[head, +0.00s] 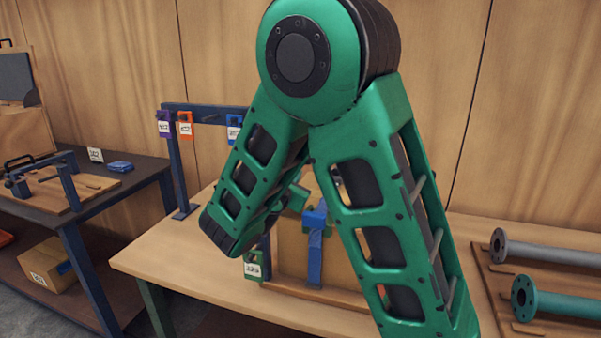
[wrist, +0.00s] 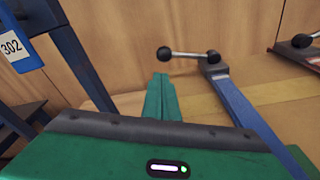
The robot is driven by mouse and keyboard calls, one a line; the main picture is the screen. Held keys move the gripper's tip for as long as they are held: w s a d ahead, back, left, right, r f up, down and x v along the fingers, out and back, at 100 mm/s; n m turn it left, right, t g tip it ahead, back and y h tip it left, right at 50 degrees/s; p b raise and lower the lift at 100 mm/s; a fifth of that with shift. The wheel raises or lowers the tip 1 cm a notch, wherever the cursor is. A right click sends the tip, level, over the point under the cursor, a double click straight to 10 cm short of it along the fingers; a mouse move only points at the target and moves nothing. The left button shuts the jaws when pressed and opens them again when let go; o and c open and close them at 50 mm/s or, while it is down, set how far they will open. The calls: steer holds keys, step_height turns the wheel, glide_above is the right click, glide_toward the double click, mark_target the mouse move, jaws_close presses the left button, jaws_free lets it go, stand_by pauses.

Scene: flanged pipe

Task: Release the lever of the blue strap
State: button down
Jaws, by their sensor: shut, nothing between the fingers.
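The blue strap (wrist: 245,112) runs diagonally over a pale wooden surface in the wrist view. At its upper end is a lever (wrist: 190,54), a silver rod with a black ball at its left end and a dark joint at the strap. My gripper (wrist: 162,78) has its green fingers together, with nothing between them. The fingertips appear just below the lever's ball, left of the strap; the depth gap is unclear. In the head view a blue strap (head: 315,262) shows on the workbench between my arm links, and my arm hides much around it.
A blue rack (head: 205,107) with numbered tags stands behind my arm. Another dark-knobbed lever (wrist: 303,41) is at the right of the wrist view. Flanged pipes (head: 560,303) lie on a board at the workbench's right. A dark side table (head: 140,165) stands left.

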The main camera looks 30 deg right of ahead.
steer(key=shift+x, duration=3.05)
